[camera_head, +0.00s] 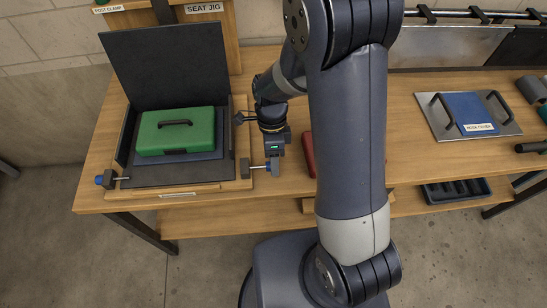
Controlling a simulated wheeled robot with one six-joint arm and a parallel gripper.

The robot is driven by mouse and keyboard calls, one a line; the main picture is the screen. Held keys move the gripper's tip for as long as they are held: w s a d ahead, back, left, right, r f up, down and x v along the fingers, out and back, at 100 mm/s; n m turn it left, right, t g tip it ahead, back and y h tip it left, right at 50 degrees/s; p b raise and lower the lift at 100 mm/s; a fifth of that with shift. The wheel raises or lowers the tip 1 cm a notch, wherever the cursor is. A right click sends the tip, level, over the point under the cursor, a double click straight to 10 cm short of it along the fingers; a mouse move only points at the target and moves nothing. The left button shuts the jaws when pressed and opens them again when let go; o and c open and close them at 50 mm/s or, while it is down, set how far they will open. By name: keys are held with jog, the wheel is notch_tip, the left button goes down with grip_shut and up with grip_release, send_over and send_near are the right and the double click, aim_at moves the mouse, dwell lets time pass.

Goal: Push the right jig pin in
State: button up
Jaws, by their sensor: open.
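The seat jig (228,181) stands on the bench at the left, with a dark upright back panel (165,65). A green case (177,131) with a black handle lies in it on a blue-grey pad. The right jig pin (259,167) sticks out to the right from a dark block at the jig's front right; its rod shows between block and outer end. My gripper (274,163) is open at the pin's outer end. Whether it touches the pin cannot be told, and its fingertips are too small to make out. The left jig pin (108,179) sits at the front left corner.
My arm crosses the middle and hides part of the bench. A red object (309,155) lies right of the gripper. A metal plate (437,116) with a blue pad (468,110) and two black handles lies at the right. A dark tray (455,191) sits below the bench top.

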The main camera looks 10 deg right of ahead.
jog(key=shift+c, duration=0.6)
grip_shut()
